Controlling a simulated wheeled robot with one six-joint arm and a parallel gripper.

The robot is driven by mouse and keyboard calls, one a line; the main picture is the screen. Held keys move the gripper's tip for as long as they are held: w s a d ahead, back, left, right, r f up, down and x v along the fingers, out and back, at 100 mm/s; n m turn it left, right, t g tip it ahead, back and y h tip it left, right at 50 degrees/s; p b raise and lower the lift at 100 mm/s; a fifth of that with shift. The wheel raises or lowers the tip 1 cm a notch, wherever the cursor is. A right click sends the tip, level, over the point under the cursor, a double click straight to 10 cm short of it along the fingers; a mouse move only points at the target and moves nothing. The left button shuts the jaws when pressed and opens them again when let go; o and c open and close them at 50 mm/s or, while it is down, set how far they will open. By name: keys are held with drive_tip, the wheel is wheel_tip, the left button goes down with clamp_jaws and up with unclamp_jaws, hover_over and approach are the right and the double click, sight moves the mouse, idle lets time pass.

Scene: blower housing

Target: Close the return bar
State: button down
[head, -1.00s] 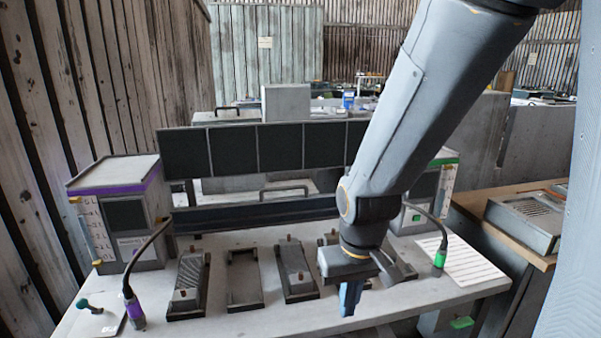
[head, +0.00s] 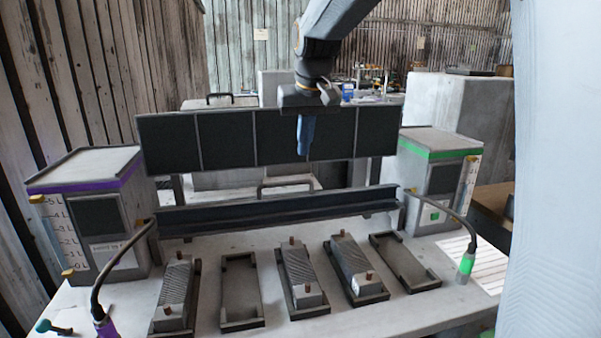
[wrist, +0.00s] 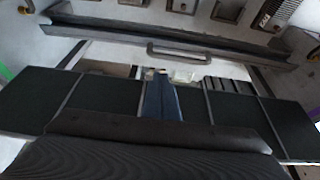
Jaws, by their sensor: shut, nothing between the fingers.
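The return bar is most likely the long dark bar (head: 230,217) with a grey handle (head: 286,187) behind it, lying across the table between the two boxes. In the wrist view the long bar (wrist: 120,27) and its handle (wrist: 180,52) lie near the top. My gripper (head: 304,154) is shut and empty, pointing down in front of the row of dark panels (head: 228,138). It is above and beyond the handle, apart from it. In the wrist view its blue fingers (wrist: 161,98) are together, with the handle ahead of them.
A purple-banded box (head: 92,205) stands left and a green-banded box (head: 437,175) right. Several trays line the front, some holding ribbed blocks (head: 301,277); one empty tray (head: 240,290) is among them. Cabled probes with purple (head: 106,328) and green (head: 466,265) ends stand at the sides.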

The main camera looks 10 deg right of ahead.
drive_tip(key=p+x, duration=0.2)
drive_tip(key=x, duration=0.7)
drive_tip(key=shift+w+f, duration=0.2)
drive_tip(key=shift+f, duration=0.1)
drive_tip(key=shift+s, duration=0.1)
